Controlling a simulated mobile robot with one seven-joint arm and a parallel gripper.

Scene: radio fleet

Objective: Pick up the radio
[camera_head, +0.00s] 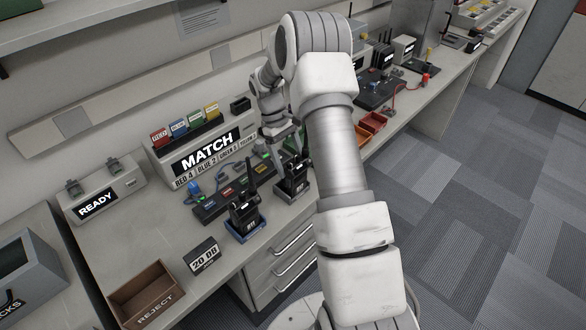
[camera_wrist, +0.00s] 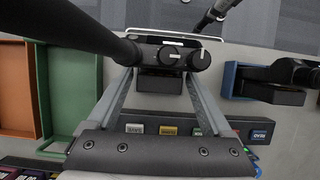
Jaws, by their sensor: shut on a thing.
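A black handheld radio (camera_head: 291,181) stands upright on the bench in the head view, just left of my forearm. In the wrist view the same radio (camera_wrist: 170,55) is seen from above, with two round knobs and a thick antenna running to the upper left. My gripper (camera_head: 286,157) reaches down over it from above. In the wrist view the two fingers of my gripper (camera_wrist: 160,80) are closed on the radio's body. Whether the radio touches the bench is unclear. A second black radio (camera_head: 245,216) stands in a blue holder, apart from my gripper.
A dark strip with coloured buttons (camera_head: 220,200) lies behind the radios, before a MATCH display (camera_head: 208,152). Green (camera_wrist: 70,95) and orange (camera_wrist: 15,90) trays lie beside the held radio.

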